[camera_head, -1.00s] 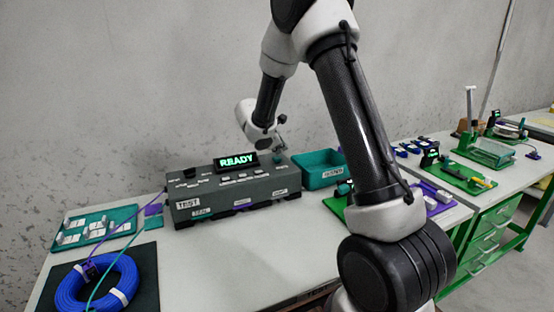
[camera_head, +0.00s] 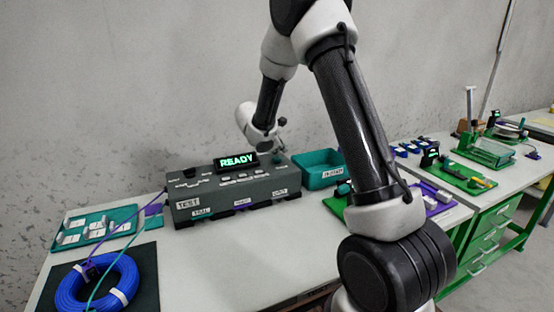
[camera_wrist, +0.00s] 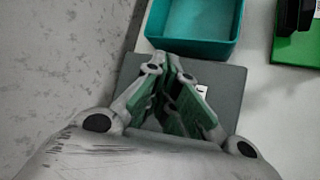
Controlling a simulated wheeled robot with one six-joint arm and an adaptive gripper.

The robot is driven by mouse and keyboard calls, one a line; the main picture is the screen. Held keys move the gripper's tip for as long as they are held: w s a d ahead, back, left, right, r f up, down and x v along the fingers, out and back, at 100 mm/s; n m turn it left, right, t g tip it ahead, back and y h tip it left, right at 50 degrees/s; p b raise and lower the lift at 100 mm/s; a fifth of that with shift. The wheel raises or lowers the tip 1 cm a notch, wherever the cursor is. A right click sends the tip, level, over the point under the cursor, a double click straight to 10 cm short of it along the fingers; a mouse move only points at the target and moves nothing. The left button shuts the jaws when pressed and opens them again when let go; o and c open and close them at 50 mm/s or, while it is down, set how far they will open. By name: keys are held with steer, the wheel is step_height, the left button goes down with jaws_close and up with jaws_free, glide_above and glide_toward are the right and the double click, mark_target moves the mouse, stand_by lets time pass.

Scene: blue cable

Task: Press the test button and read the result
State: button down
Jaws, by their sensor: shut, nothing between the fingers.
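The grey tester (camera_head: 235,202) stands on the white table, with a "TEST" label on its left front. Its raised display (camera_head: 237,160) reads "READY" in green letters. Several small labelled controls sit on its top. My gripper (camera_wrist: 168,62) is shut and empty, its fingertips over the grey top of the tester (camera_wrist: 226,82) at the end beside the teal bin. In the head view my wrist is above the tester's right end, and a small teal-green part shows there; I cannot tell if it is the button or a finger. The fingers hide what lies beneath them.
A blue cable coil (camera_head: 96,284) lies on a dark mat at the front left, its leads running towards the tester. A teal tray (camera_head: 128,214) holds pale pieces. A teal bin (camera_head: 318,170) stands right of the tester. Bare table (camera_head: 235,255) lies in front.

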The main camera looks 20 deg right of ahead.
mark_target(279, 158)
steer(key=shift+f, duration=0.5)
stand_by(0.5)
steer(key=shift+r, duration=0.95)
steer(key=shift+r, duration=2.5)
